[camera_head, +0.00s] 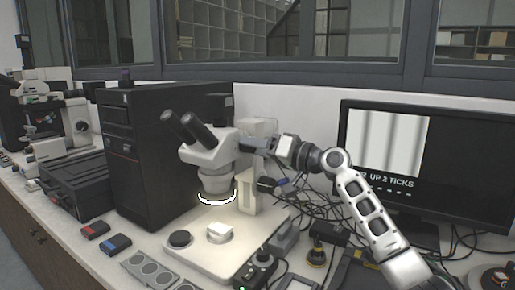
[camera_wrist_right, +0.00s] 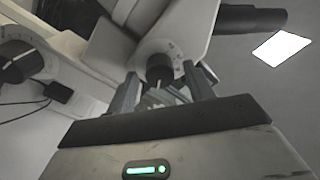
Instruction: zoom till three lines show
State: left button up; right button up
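The stereo microscope (camera_head: 214,152) stands on its pale base with its ring light lit. My right gripper (camera_head: 259,145) is at the right side of its head. In the right wrist view, a dark zoom knob (camera_wrist_right: 160,69) shows between the two fingers of my right gripper (camera_wrist_right: 163,86). The fingers look apart, with a gap on each side of the knob. The monitor (camera_head: 440,150) shows a white picture (camera_head: 382,143) with broad, blurred grey vertical bands and the text "UP 2 TICKS". My left gripper is not in view.
A black computer tower (camera_head: 150,155) stands left of the microscope. Loose cables (camera_head: 315,205) lie behind my right arm. Red and blue small boxes (camera_head: 116,243) lie at the front left.

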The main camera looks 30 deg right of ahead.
pick_arm(q)
jog(key=b, duration=0.2)
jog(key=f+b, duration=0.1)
jog(key=b, duration=0.1)
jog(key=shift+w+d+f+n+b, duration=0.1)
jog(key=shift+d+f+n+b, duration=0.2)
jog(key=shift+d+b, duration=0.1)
pick_arm(e)
jog(key=v, duration=1.6)
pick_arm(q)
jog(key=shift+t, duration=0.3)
pick_arm(e)
jog(key=shift+r, duration=0.1)
